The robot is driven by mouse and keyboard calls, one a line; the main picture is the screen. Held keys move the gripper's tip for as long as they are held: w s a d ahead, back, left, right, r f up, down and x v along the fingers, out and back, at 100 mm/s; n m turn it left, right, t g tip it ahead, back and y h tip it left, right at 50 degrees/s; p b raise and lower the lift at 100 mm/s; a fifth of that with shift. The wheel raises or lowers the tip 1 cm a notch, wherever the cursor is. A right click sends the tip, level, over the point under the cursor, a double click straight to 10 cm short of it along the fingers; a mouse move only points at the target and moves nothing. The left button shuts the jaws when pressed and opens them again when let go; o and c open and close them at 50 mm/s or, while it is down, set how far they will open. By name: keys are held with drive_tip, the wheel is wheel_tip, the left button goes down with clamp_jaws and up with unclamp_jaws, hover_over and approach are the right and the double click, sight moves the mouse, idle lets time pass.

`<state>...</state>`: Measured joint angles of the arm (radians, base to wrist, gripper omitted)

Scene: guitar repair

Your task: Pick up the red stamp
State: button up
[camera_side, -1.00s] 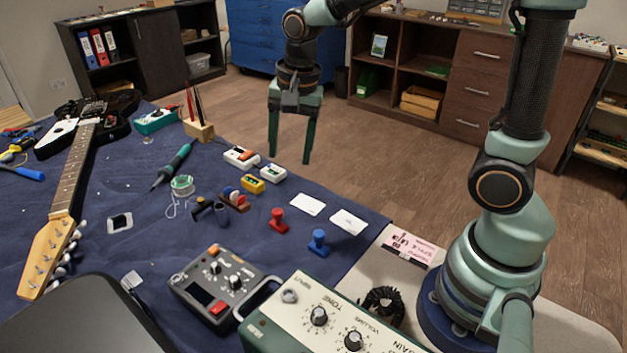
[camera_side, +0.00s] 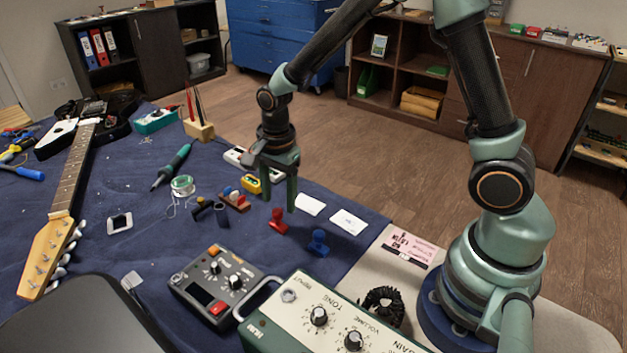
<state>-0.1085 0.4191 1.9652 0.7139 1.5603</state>
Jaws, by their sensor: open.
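The red stamp (camera_side: 277,222) stands upright on the dark blue cloth near the middle of the view. My gripper (camera_side: 279,205) is open and empty, pointing down, with its fingertips close to the stamp's top. One finger appears to the left of the stamp and the other to the right. I cannot tell from this one view whether the fingers are around the stamp or behind it, or touching it. A blue stamp (camera_side: 318,243) stands just to the right and nearer the camera.
A yellow device (camera_side: 251,184) and a wooden block with small knobs (camera_side: 236,203) lie to the left. A grey pedal (camera_side: 219,284) and a green-cream amplifier (camera_side: 325,318) stand in front.

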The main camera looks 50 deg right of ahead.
sight(277, 210)
drive_tip(key=shift+w+a+f, duration=0.1)
drive_tip(key=shift+w+f, duration=0.05)
drive_tip(key=shift+f, duration=1.05)
drive_tip(key=shift+w+f, duration=0.1)
drive_tip(key=shift+f, duration=1.05)
clamp_jaws()
drive_tip(key=shift+r, duration=0.1)
wheel_tip(277, 210, up, 20)
